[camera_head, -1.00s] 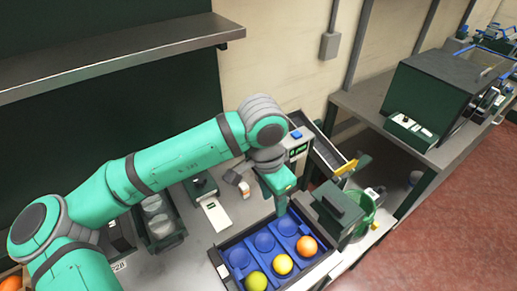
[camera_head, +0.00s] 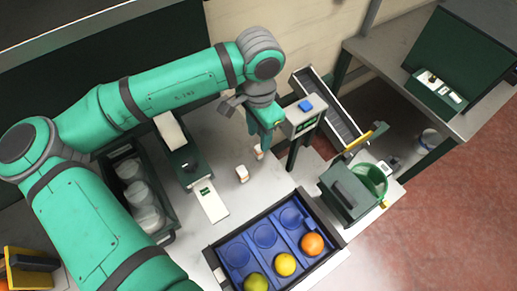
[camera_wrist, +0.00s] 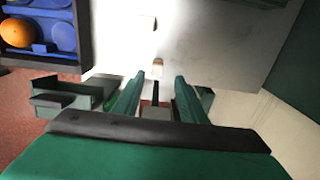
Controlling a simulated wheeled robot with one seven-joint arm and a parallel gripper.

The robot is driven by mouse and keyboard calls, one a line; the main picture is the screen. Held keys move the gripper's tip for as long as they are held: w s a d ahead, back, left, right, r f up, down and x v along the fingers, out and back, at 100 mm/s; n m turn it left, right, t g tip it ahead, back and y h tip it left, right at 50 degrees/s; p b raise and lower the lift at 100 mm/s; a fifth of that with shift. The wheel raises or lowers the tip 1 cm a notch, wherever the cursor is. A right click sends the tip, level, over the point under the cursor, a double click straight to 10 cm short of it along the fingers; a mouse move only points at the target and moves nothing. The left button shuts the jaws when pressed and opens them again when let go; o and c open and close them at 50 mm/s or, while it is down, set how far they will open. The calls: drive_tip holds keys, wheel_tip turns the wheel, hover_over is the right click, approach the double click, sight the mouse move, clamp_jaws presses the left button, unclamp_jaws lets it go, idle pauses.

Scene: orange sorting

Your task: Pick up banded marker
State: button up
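A small pale block with an orange-brown band, which looks like the banded marker (camera_head: 258,153), stands on the grey worktop just below my gripper (camera_head: 267,146) in the head view. In the wrist view the banded marker (camera_wrist: 158,63) shows just beyond my fingertips. My gripper (camera_wrist: 160,80) is open there, its two green fingers apart, and I see no grip on the marker. A second small whitish block (camera_head: 242,174) stands nearer the tray; it also shows in the wrist view (camera_wrist: 148,22).
A blue-lined tray (camera_head: 215,262) holds a green, a yellow and an orange fruit. A post with a blue button (camera_head: 306,104) stands close right of my gripper. A chute (camera_head: 335,115), green box (camera_head: 343,190) and green bin (camera_head: 371,180) are farther right. A dark crate (camera_head: 165,236) holds jars.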

sight(259, 147)
drive_tip(key=shift+s+f, duration=0.2)
drive_tip(key=shift+f, duration=1.3)
drive_tip(key=shift+s+f, duration=0.2)
drive_tip(key=shift+f, duration=1.25)
clamp_jaws()
